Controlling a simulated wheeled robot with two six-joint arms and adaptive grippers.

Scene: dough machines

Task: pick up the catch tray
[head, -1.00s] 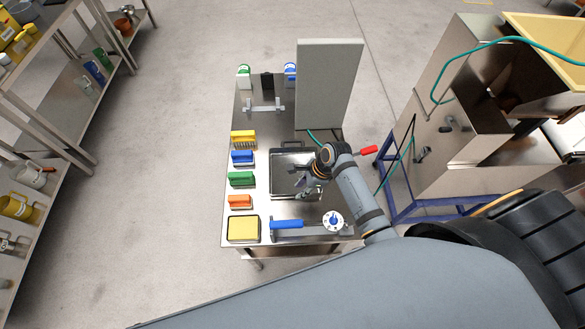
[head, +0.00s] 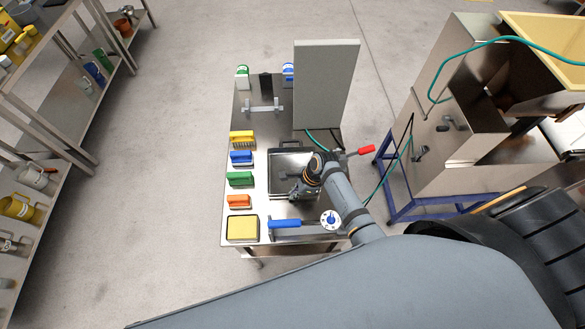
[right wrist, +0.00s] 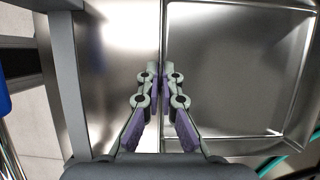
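The catch tray (head: 290,162) is a shallow square tray of shiny metal lying on the steel table. In the right wrist view the catch tray (right wrist: 235,70) fills the right side, with a raised rim and an empty floor. My right gripper (head: 295,192) is at the near edge of the tray and hides part of it. In the right wrist view the right gripper (right wrist: 160,78) has its two fingertips close together, one on either side of the tray's rim. It appears shut on that rim. My left gripper is not in view.
Several coloured brushes, including a green one (head: 240,179), line the table's left side. A blue-handled tool (head: 285,223) and a round dial (head: 330,219) lie in front. A tall grey panel (head: 325,85) stands behind. A metal machine (head: 465,120) is at the right.

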